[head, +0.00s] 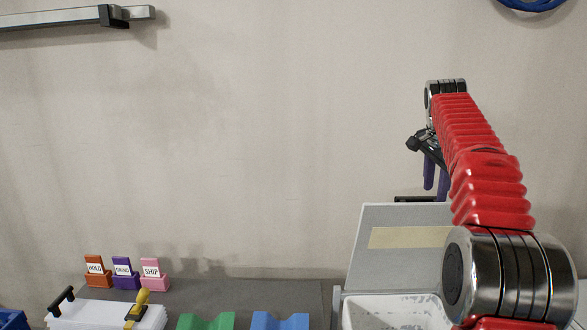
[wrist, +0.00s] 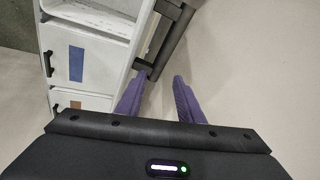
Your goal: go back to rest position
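My gripper (head: 436,176) hangs at the end of my raised red arm, in front of the bare wall at the right of the head view. Its purple fingers point down. In the wrist view my gripper (wrist: 158,78) has its two fingers apart, with nothing held between them. The upper edge of a grey panel with a tan strip (head: 412,237) is just below the fingers in the head view; I cannot tell the distance in depth.
Orange, purple and pink label holders (head: 124,275) stand on the grey bench (head: 235,290). Near them are a white stack (head: 95,314), a green block (head: 206,321) and a blue block (head: 279,320). A white drawer cabinet (wrist: 92,62) shows left of the fingers.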

